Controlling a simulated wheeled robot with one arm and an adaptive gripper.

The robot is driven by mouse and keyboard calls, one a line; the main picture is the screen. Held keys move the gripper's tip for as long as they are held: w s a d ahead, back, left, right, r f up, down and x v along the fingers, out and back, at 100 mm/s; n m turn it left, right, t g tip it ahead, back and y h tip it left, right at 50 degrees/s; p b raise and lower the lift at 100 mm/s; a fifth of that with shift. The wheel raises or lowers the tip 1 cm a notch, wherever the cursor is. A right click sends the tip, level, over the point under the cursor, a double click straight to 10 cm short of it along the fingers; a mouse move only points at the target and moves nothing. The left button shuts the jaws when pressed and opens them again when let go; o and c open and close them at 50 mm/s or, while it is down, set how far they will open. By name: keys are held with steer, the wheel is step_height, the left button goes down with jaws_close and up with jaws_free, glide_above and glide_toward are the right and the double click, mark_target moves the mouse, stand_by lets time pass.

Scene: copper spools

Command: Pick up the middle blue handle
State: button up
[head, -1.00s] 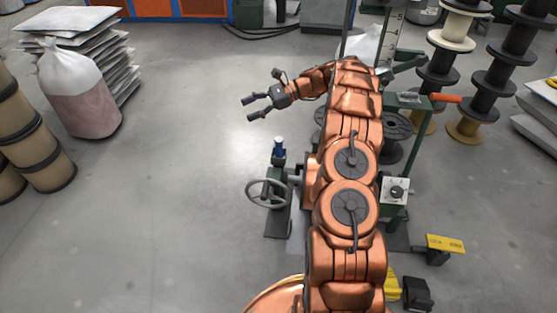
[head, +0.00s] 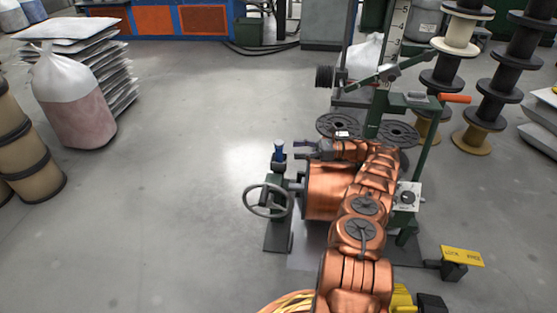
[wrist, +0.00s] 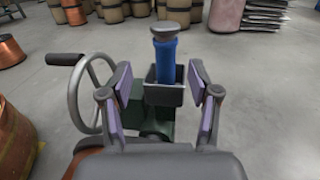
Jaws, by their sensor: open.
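One blue handle (head: 279,151) shows, on a green stand beside a grey handwheel (head: 267,200). In the wrist view the blue handle (wrist: 165,62) is upright, with a round grey cap on top and its lower end in a dark square holder (wrist: 164,94). My gripper (head: 301,150) is open and empty, just right of the handle in the head view. In the wrist view my gripper (wrist: 160,82) has one finger to each side of the handle's line, with the handle beyond the fingers and clear space on both sides. I cannot tell the exact distance.
A copper-wound spool (head: 330,190) lies below my arm. The handwheel (wrist: 90,95) stands close left of my fingers in the wrist view. Wire reels (head: 398,134), a green frame and an orange lever (head: 454,98) are at the right.

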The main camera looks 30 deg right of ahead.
mark_target(279, 150)
steer(key=b+x, duration=0.1)
steer(key=x, duration=0.1)
steer(key=b+x, duration=0.1)
steer(key=x, duration=0.1)
steer(key=b+x, duration=0.1)
steer(key=x, duration=0.1)
steer(key=shift+w+d+f, duration=0.2)
steer(key=shift+w+f, duration=0.1)
steer(key=shift+w, duration=0.05)
steer(key=shift+b+x, duration=0.3)
steer(key=shift+x, duration=0.5)
steer(key=shift+s+r, duration=0.1)
jaws_close()
